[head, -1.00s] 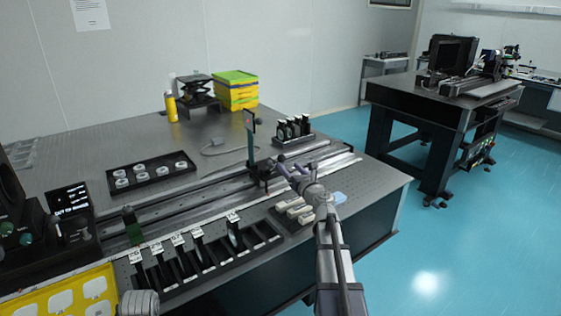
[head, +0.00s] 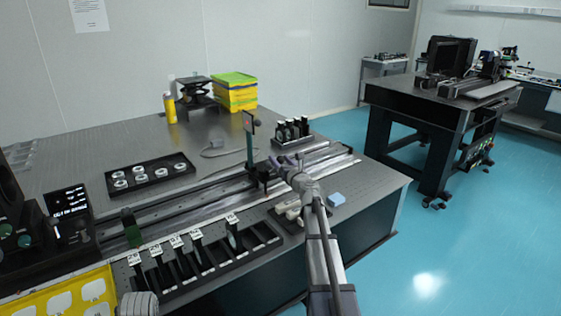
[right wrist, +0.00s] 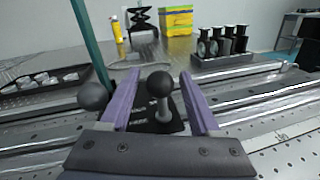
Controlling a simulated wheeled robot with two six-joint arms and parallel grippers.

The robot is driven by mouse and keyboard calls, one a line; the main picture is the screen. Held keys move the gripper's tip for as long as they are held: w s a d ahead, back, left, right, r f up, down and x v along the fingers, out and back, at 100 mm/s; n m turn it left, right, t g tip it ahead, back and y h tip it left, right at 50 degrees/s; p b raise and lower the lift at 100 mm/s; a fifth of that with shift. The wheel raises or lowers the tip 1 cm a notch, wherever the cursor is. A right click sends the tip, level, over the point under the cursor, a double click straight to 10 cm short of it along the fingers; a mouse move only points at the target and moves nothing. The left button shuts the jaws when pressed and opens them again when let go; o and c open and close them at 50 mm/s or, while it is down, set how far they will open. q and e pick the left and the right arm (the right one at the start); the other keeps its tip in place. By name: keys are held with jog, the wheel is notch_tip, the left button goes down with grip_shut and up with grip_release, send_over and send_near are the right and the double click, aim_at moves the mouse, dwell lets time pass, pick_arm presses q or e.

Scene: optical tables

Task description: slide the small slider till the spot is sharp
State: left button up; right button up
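My right gripper (head: 279,163) is by the rail on the near optical table, reaching in from the front. In the right wrist view, its purple fingers (right wrist: 161,78) are apart on either side of a black ball knob (right wrist: 160,84) on a short post. Gaps show on both sides of the knob. The knob stands on a small dark slider (head: 262,177) on the rail. A second dark ball (right wrist: 93,96) is outside the left finger. A green upright screen (head: 249,142) stands beside the slider; a small reddish patch shows near its top. The spot's sharpness cannot be told.
A rack of lens plates (head: 205,256) lies along the front edge. A black tray of round optics (head: 147,175) lies behind the rail. A dark holder with mounted optics (head: 291,131) stands behind right. A blue block (head: 336,199) lies near my right arm.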

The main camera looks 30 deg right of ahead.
grip_shut()
jog(key=shift+a, duration=0.1)
dwell(1.1)
